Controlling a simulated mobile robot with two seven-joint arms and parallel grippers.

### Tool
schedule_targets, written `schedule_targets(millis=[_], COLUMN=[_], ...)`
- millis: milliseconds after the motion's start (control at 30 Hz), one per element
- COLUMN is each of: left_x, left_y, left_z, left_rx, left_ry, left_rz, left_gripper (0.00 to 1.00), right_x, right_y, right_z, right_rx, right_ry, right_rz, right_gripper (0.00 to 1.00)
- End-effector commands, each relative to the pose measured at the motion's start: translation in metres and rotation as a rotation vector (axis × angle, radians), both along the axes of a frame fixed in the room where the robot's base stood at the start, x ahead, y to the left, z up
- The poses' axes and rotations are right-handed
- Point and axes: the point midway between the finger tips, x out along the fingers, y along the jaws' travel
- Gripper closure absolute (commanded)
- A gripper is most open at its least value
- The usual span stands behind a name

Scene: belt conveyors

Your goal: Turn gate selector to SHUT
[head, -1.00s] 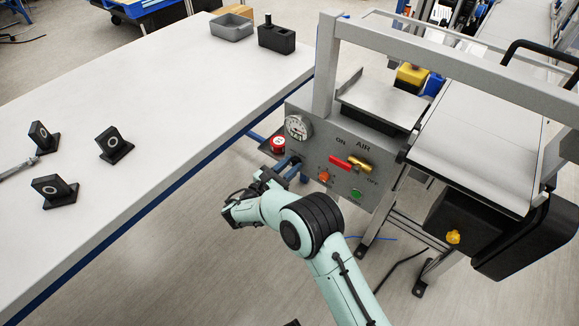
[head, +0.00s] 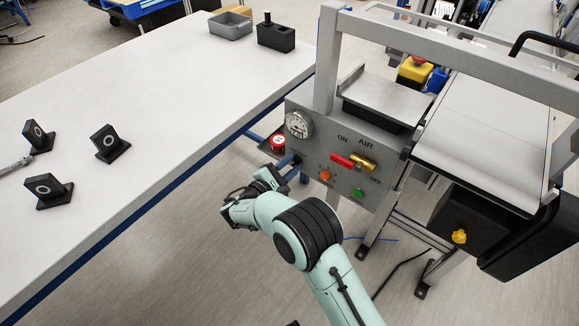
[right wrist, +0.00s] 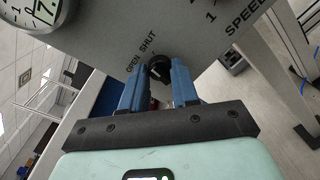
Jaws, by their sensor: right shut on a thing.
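The gate selector (right wrist: 159,67) is a small black knob on the grey panel, seen in the right wrist view beside the printed words OPEN and SHUT. My right gripper (right wrist: 160,75) has its blue fingers on either side of the knob and is shut on it. Which word the knob points to cannot be made out. In the head view my right gripper (head: 290,163) is at the panel's lower left, and the fingers and arm hide the selector there. My left gripper is not in view.
The panel (head: 318,150) also carries a gauge (head: 298,125), a red-and-yellow air valve (head: 352,162), an orange knob (head: 325,175) and a green button (head: 358,193). A red round part (head: 278,143) sits just left. A white table (head: 170,110) lies left; a conveyor (head: 480,130) stands right.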

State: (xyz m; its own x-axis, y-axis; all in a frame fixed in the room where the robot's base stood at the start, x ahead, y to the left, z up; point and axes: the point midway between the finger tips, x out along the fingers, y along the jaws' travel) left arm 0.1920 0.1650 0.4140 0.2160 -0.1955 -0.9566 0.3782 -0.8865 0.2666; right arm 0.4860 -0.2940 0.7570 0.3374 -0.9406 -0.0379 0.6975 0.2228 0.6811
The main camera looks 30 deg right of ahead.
Motion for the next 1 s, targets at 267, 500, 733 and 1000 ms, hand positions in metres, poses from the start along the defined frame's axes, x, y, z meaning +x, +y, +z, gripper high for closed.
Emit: schedule_targets(millis=[267,500,733,1000], left_x=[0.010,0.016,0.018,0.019], left_y=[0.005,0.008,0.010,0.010], left_z=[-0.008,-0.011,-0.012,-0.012], left_rx=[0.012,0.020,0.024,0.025], left_ry=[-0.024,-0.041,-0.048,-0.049], left_rz=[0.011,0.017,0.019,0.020], left_gripper=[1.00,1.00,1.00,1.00], right_x=[0.000,0.000,0.000,0.000], right_y=[0.001,0.001,0.001,0.001], right_z=[-0.002,-0.001,-0.001,-0.001], right_rx=[0.084,0.128,0.146,0.149], right_ry=[-0.194,-0.297,-0.340,-0.348], right_rz=[0.001,0.001,0.001,0.003], right_gripper=[1.00,1.00,1.00,1.00])
